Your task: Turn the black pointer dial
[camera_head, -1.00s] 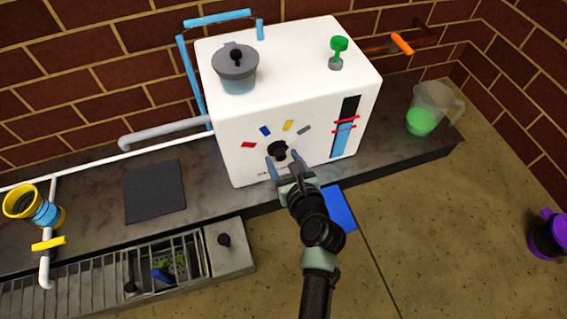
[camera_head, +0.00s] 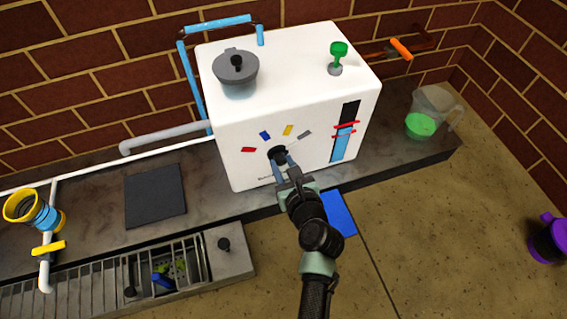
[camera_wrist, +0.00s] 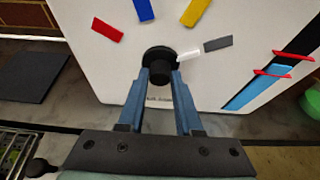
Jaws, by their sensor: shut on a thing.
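The black pointer dial (camera_head: 277,152) is on the front of the white machine (camera_head: 235,165). In the wrist view the dial (camera_wrist: 158,53) is a round black base with a knob. A white pointer (camera_wrist: 190,55) reaches right from it, toward the grey mark (camera_wrist: 217,44). The red (camera_wrist: 107,30), blue (camera_wrist: 143,9) and yellow (camera_wrist: 194,12) marks fan around its upper side. My gripper (camera_head: 279,162) is at the dial, its blue fingers shut on the knob from either side, as the wrist view (camera_wrist: 160,78) shows. The fingertips partly hide the knob's sides.
A lidded grey pot (camera_head: 237,75) and a green-topped knob (camera_head: 337,58) are on top of the machine. A level gauge (camera_head: 344,140) is right of the dial. A jug with green liquid (camera_head: 422,122) stands right on the counter. A dark pad (camera_head: 155,196) lies left.

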